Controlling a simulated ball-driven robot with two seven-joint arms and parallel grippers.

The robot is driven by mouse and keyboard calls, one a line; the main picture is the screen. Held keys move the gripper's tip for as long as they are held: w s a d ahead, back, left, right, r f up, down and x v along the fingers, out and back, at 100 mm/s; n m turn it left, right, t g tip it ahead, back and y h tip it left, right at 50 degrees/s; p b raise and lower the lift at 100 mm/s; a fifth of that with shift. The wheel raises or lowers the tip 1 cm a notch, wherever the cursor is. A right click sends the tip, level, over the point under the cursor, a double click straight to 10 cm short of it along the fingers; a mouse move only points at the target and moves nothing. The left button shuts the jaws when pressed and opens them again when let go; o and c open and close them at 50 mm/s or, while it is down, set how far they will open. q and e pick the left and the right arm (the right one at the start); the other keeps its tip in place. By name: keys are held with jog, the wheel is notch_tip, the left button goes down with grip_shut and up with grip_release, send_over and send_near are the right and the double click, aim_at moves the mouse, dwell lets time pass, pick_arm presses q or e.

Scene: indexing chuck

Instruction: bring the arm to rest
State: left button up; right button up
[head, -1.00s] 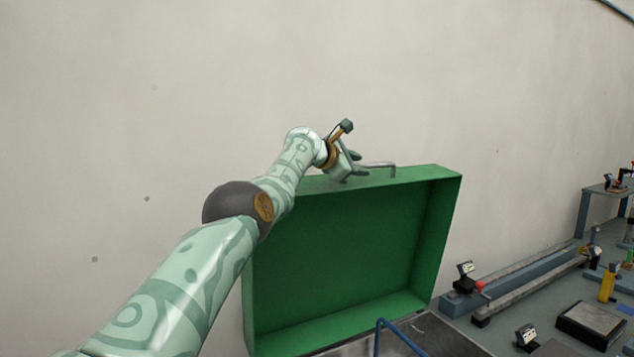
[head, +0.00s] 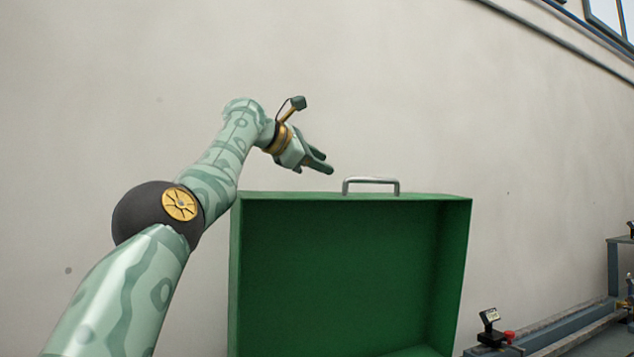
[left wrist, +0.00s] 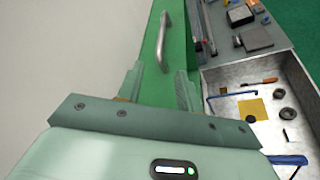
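My left arm reaches in from the left of the head view. Its gripper (head: 322,162) is held just above and left of the silver handle (head: 371,181) on top of the green lid (head: 350,197). The lid stands raised with its inside facing me. In the left wrist view the two fingers (left wrist: 158,88) are spread apart with nothing between them. The handle (left wrist: 164,40) lies beyond the fingertips there, apart from them. My right gripper is in neither view.
The left wrist view shows an open metal tray (left wrist: 258,80) holding a yellow square, dark rings and a blue-handled tool. In the head view a rail with a small display (head: 490,318) and a red knob (head: 509,336) stands at lower right.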

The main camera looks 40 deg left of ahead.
pick_arm(q)
jog(key=shift+v, duration=1.1)
